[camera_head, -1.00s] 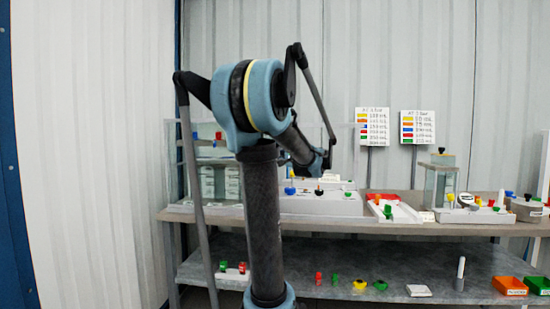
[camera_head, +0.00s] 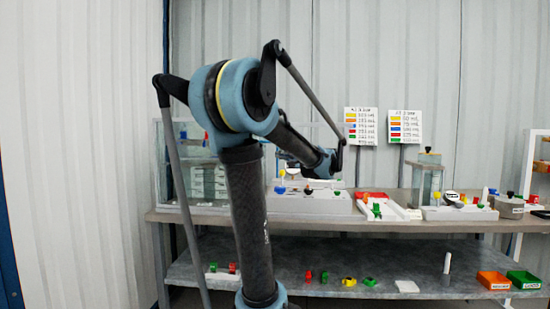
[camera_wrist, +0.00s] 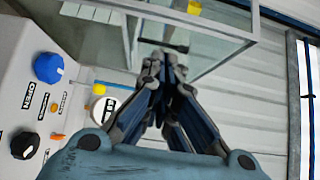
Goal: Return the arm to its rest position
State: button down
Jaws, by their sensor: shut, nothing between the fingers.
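My arm rises in front of the bench in the head view, bent at its large blue joint, with the forearm running down to the right. My gripper shows in the wrist view (camera_wrist: 162,88), its fingers drawn together with nothing between them. In the head view the gripper is hidden behind my forearm. In the wrist view, a white panel (camera_wrist: 70,60) with a blue knob (camera_wrist: 48,67) and a black knob (camera_wrist: 24,145) lies to the left of the fingers. A glass case (camera_wrist: 195,40) is beyond the fingertips.
The workbench (camera_head: 340,224) carries a white knobbed unit (camera_head: 310,203), a white tray with a red bin (camera_head: 383,210), and a glass tank (camera_head: 427,185). Two colour charts (camera_head: 361,126) stand behind. The lower shelf (camera_head: 420,262) holds small coloured parts, an orange bin (camera_head: 493,281) and a green bin (camera_head: 523,280).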

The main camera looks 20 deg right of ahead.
jog(key=shift+v, duration=2.15)
jog(key=s+a+f+n+g+y, duration=0.1)
jog(key=s+a+f+n+g, duration=0.35)
jog(key=a+f, duration=0.7)
jog(key=s+a+f+n+g, duration=0.4)
jog(key=a+f, duration=0.4)
jog(key=a, duration=0.6)
jog(key=s+f+n+g+h, duration=0.6)
jog(key=s+f, duration=1.2)
jog(key=s, duration=0.2)
jog(key=shift+a+f+h, duration=0.3)
jog(key=shift+a+f, duration=0.05)
jog(key=shift+a, duration=0.05)
jog(key=shift+g, duration=0.25)
